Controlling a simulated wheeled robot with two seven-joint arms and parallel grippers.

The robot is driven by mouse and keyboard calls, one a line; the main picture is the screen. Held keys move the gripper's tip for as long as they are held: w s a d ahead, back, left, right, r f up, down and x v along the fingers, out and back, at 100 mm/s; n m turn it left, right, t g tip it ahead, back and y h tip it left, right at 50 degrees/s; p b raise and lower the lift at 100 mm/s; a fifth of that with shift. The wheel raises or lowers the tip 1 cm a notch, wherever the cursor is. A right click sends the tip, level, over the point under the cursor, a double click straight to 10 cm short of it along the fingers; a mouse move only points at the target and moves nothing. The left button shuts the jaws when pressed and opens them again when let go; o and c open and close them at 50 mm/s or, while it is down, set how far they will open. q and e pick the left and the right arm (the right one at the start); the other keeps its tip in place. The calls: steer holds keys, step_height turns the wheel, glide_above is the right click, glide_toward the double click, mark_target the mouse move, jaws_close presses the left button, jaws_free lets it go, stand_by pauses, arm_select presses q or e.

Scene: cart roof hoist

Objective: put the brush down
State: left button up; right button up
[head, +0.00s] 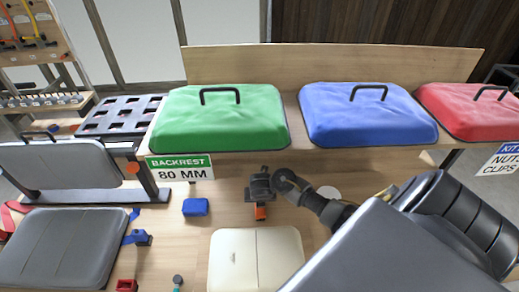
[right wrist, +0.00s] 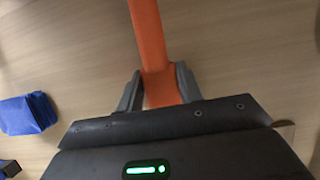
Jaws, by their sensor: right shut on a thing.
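My right gripper (head: 260,203) comes in from the right, low over the wooden table in the middle of the head view. It is shut on the orange handle of the brush (head: 260,212). In the right wrist view the orange brush handle (right wrist: 147,35) runs up between the two grey fingers (right wrist: 160,88) and out of the top edge. The brush head is not visible. I cannot tell whether the brush touches the table. My left gripper is not in view.
A blue folded cloth (head: 195,207) lies left of the gripper; it also shows in the right wrist view (right wrist: 28,113). A cream padded panel (head: 255,262) lies in front. Green (head: 220,120), blue (head: 368,115) and red cushions stand behind on a raised ledge. Bare wood surrounds the gripper.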

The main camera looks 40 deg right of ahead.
steer(key=shift+s+f, duration=0.1)
steer(key=o, duration=1.1)
steer(key=p+v, duration=0.5)
steer(key=v, duration=0.5)
steer(key=shift+a, duration=0.15)
steer(key=shift+v, duration=1.05)
